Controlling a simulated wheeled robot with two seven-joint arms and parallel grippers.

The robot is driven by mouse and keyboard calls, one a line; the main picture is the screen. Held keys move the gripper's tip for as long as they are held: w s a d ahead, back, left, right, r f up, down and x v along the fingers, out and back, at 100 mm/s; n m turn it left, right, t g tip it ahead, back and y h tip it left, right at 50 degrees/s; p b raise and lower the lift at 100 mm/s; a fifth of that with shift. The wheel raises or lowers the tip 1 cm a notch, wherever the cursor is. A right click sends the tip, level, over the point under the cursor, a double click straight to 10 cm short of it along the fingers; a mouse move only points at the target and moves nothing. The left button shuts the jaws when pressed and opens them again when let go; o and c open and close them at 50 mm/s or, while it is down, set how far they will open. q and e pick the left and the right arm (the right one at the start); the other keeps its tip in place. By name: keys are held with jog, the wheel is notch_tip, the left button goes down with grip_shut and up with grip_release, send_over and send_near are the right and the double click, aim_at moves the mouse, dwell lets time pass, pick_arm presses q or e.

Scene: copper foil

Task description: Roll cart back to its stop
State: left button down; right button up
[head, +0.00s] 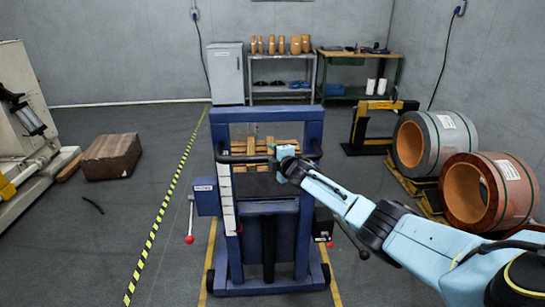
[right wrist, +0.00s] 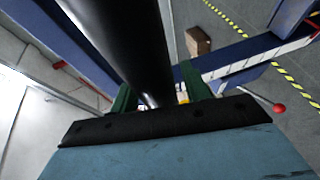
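The cart (head: 265,208) is a blue lift frame on small wheels with a black push handle (head: 240,158) across its upper part. It stands upright in the middle of the head view, between yellow floor lines. My right gripper (head: 278,158) is at the right part of the handle, coming from the right. In the right wrist view, a thick black bar (right wrist: 125,40) runs down between the green fingers of my right gripper (right wrist: 158,92). The fingers stand apart with narrow gaps beside the bar, so they look open around it. My left gripper is not in view.
A yellow-black striped line (head: 165,205) runs along the floor at left. A brown box (head: 111,157) stands beyond it. A shelf (head: 281,75) and a pallet (head: 265,150) are behind the cart.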

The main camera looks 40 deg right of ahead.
jog(key=shift+p+v, duration=0.45)
jog(key=shift+v, duration=0.35)
jog(key=p+v, duration=0.2)
jog(key=v, duration=1)
jog(key=shift+w, duration=0.1)
